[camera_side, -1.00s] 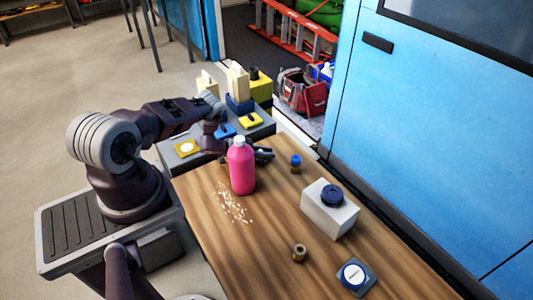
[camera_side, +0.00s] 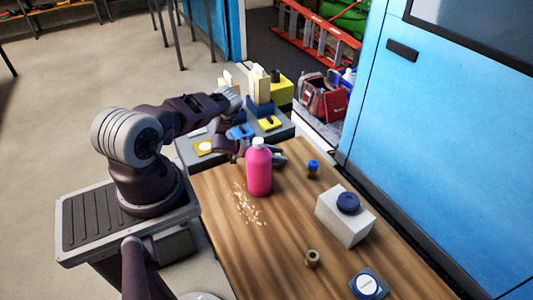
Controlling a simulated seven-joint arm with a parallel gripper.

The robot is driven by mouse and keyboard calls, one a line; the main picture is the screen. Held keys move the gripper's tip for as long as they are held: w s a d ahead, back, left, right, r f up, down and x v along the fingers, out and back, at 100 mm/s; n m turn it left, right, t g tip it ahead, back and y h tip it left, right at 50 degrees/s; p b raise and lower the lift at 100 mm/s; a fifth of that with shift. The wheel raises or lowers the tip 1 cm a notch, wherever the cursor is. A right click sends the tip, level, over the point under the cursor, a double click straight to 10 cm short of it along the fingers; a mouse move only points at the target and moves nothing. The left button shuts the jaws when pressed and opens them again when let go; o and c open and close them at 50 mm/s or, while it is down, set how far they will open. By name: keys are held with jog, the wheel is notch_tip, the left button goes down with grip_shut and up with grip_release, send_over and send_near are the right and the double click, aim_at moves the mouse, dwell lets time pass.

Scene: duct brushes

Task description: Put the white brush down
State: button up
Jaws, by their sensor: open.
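My gripper (camera_side: 279,158) is low over the far left end of the wooden table, just behind the pink bottle, which hides part of it. Its dark fingers are open, and I see nothing held between them. I cannot pick out the white brush for certain. A small pale piece (camera_side: 197,133) lies on the grey surface to the left of my wrist, too small to identify. Pale specks (camera_side: 247,206) are scattered on the table in front of the bottle.
The pink bottle (camera_side: 258,172) stands close to my gripper. A white box (camera_side: 343,222) with a dark blue round top, a blue-capped jar (camera_side: 313,168), a small brown ring (camera_side: 312,258) and a round white-topped item (camera_side: 366,285) stand on the wooden table (camera_side: 290,215). Blocks (camera_side: 258,88) stand beyond.

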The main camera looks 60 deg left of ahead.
jog(key=v, duration=0.9)
jog(key=w+a+r+y, duration=0.5)
jog(key=w+a+r, duration=0.2)
jog(key=w+r, duration=0.45)
jog(key=w+d+r+n+g+y, duration=0.1)
jog(key=w+d+r+n+y, duration=0.1)
jog(key=r, duration=1.1)
jog(key=w+d+r+n+g+y, duration=0.1)
jog(key=d+r+n+y, duration=0.1)
jog(key=r, duration=1)
jog(key=s+d+r+g+h, duration=0.1)
jog(key=s+d+r, duration=0.3)
jog(key=d, duration=0.3)
jog(key=s+d+r+n, duration=0.1)
jog(key=s+d+r, duration=0.3)
jog(key=s+d, duration=0.15)
jog(key=s+d+r+g+h, duration=0.1)
jog(key=s+d+r, duration=0.3)
jog(key=d, duration=0.3)
jog(key=s+d+f+m+g+h, duration=0.1)
jog(key=s+d+h, duration=0.1)
jog(key=s+d, duration=0.5)
jog(key=s+d+f+m+g+h, duration=0.1)
jog(key=s+d+f+h, duration=0.1)
jog(key=s+d, duration=0.6)
jog(key=s, duration=0.7)
jog(key=shift+g, duration=0.4)
